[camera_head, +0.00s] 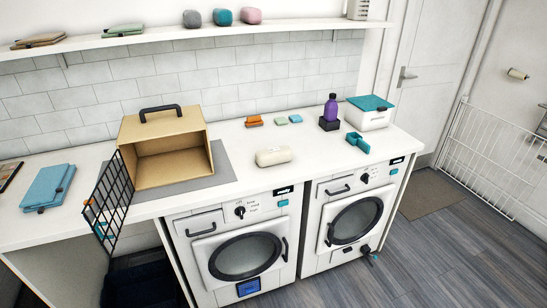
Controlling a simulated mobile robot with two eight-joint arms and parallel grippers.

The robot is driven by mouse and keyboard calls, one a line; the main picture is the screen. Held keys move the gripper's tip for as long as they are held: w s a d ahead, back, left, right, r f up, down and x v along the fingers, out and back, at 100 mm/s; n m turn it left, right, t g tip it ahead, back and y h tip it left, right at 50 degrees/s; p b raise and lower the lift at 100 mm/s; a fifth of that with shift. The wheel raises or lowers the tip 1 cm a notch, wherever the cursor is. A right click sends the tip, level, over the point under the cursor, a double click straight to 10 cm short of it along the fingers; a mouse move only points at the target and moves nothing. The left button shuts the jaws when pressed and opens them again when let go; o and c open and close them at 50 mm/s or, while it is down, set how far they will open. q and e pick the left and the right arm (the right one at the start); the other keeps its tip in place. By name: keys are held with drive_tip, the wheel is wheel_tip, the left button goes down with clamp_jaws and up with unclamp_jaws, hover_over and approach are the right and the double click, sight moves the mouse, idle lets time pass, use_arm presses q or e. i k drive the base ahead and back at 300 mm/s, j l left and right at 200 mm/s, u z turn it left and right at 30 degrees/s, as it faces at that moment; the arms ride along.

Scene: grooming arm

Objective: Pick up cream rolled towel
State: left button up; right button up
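The cream rolled towel (273,156) lies on its side on the white counter (232,196), near the front edge and above the left washing machine. It is a short cream cylinder with nothing on top of it. Neither of my grippers shows in the head view, and nothing is touching the towel.
A tan pet carrier (165,146) with its wire door (108,203) swung open stands left of the towel on a grey mat (222,163). Right of the towel are a teal U-shaped piece (358,142), a purple bottle (331,108) and a white box (368,117).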

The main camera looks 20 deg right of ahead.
sight(279, 155)
drive_tip(key=i+l, duration=0.3)
drive_tip(key=l, duration=0.15)
drive_tip(key=i+l, duration=0.3)
drive_tip(key=l, duration=0.15)
